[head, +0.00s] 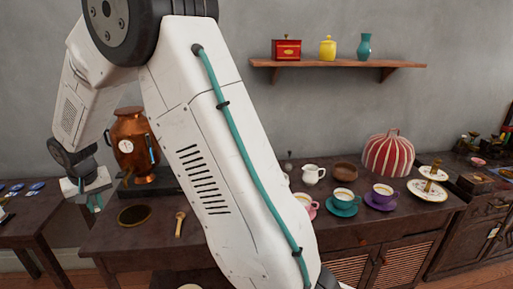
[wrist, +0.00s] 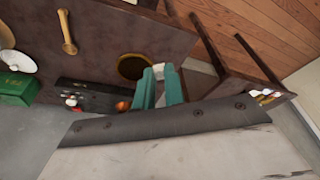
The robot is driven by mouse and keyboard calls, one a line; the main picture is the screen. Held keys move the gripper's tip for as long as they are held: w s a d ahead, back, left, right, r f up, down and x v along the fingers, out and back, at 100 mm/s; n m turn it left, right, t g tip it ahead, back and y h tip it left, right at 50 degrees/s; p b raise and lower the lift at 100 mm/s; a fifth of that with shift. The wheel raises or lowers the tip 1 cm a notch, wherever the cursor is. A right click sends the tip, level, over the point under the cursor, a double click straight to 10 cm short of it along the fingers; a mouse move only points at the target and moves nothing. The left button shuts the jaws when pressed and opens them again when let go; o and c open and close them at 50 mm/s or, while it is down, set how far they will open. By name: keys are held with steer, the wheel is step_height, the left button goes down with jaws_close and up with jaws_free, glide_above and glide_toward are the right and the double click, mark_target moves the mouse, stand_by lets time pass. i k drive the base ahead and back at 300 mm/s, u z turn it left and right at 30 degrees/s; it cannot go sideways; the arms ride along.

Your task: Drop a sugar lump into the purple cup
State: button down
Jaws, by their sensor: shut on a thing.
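The purple cup (head: 382,190) stands upright on a purple saucer (head: 369,201) at the right of the dark sideboard, with pale brown liquid in it. My gripper (head: 93,204) is far to its left, in the gap between the sideboard and the left table. In the wrist view my gripper (wrist: 160,78) has its teal fingers closed on a small whitish lump (wrist: 159,70), which looks like a sugar lump and is mostly hidden by the fingers. The purple cup is not in the wrist view. A brown bowl (head: 345,171) stands behind the cups; its contents cannot be made out.
A teal cup (head: 344,195) and a pink cup (head: 304,200) stand left of the purple one. A white jug (head: 313,174), striped cosy (head: 388,155) and tiered stand (head: 427,191) are near. A copper urn (head: 132,140) stands left. A wooden spoon (head: 180,223) lies in front.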

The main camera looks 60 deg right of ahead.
mark_target(383, 198)
steer(key=u, duration=0.5)
steer(key=k, duration=1.55)
steer(key=z, duration=2.1)
steer(key=i, duration=0.5)
steer(key=z, duration=0.05)
